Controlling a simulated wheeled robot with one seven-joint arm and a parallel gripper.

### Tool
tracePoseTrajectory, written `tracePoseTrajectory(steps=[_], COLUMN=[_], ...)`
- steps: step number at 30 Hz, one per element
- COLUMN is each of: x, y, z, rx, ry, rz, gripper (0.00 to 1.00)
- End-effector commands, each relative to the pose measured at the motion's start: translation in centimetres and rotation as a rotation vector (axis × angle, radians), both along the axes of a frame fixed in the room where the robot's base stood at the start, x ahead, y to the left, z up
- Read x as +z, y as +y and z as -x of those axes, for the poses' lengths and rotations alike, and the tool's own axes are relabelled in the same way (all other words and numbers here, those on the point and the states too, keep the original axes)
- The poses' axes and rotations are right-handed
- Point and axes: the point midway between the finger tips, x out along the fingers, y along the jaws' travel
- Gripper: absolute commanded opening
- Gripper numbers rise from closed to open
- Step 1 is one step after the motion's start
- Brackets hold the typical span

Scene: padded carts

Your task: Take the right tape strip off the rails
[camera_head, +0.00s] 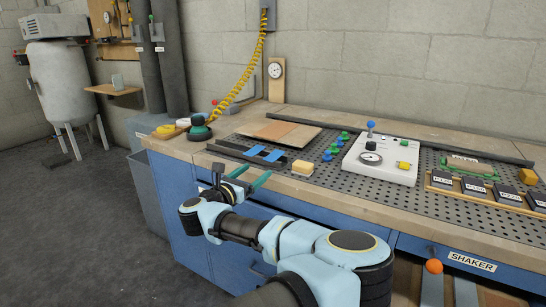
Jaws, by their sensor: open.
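Two blue tape strips lie side by side across a pair of dark rails on the perforated bench top. The right tape strip (273,155) is next to the left tape strip (255,150), with a small gap between them. The dark rails (232,147) run left to right near the front left edge of the bench. My gripper (255,172) has two green fingers, which are apart with nothing seen between them. It is in front of the rails in the picture, apart from the strips. Its exact height over the bench edge is hard to tell.
Several green and blue knobs (333,147) and a white control box (383,158) are further right. A dark green round object (199,130) sits at the left corner.

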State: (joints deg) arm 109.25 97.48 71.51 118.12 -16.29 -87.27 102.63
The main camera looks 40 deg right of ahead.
Motion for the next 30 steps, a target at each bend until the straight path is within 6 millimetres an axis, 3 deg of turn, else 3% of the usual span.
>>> tracePoseTrajectory(steps=[13,22,30], x=[0.2,0.1,0.1], y=[-4.8,-5.3,-5.3], z=[-1.5,-1.7,-1.7], rx=[0.000,0.001,0.001], ry=[0.003,0.002,0.002], rz=[0.001,0.000,0.000], gripper=[0.85,0.85,0.56])
